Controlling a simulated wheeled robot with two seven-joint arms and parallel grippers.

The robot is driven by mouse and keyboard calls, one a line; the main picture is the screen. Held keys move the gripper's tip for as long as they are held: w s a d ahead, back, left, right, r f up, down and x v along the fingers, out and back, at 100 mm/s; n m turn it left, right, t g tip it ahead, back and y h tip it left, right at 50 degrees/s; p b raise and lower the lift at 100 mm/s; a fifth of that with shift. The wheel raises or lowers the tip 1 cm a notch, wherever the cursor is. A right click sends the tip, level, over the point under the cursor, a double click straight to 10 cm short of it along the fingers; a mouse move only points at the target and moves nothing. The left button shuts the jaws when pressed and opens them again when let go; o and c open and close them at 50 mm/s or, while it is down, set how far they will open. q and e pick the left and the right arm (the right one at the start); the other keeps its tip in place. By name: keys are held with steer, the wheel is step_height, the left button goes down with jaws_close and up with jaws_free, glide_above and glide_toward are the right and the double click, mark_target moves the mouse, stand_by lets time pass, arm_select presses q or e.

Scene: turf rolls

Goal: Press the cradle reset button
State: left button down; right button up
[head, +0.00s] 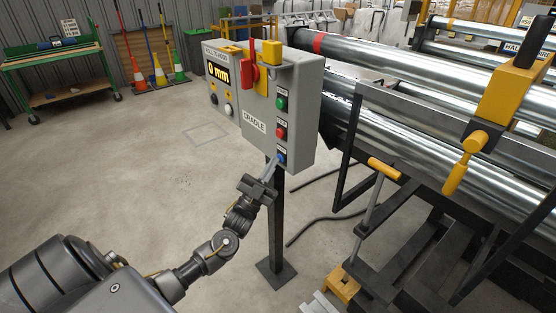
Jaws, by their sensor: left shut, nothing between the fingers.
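The grey control box (300,121) stands on a dark post and carries a "CRADLE" label. Down its right face run a green button (281,103), a red button (280,132) and a blue button (281,157) at the bottom. The small labels by the buttons are too small to read. My left gripper (274,165) is shut and empty, with its fingertips just below and left of the blue button. I cannot tell whether they touch it. My right gripper is not in view.
A red and yellow switch (251,70) juts from the box top, near a "0 mm" display (218,72). Steel rollers (400,70) and a dark frame with a yellow-handled lever (384,169) fill the right. The floor (130,170) at left is clear.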

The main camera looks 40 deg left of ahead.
arm_select(q)
steer(key=shift+s, duration=0.15)
steer(key=shift+s+a+p, duration=0.25)
steer(key=shift+s+p, duration=0.05)
steer(key=shift+s, duration=0.35)
steer(key=s, duration=0.1)
steer(key=s+a+p, duration=0.1)
steer(key=s, duration=0.2)
steer(key=shift+s+a+p, duration=0.25)
steer(key=shift+s+p, duration=0.15)
stand_by(0.8)
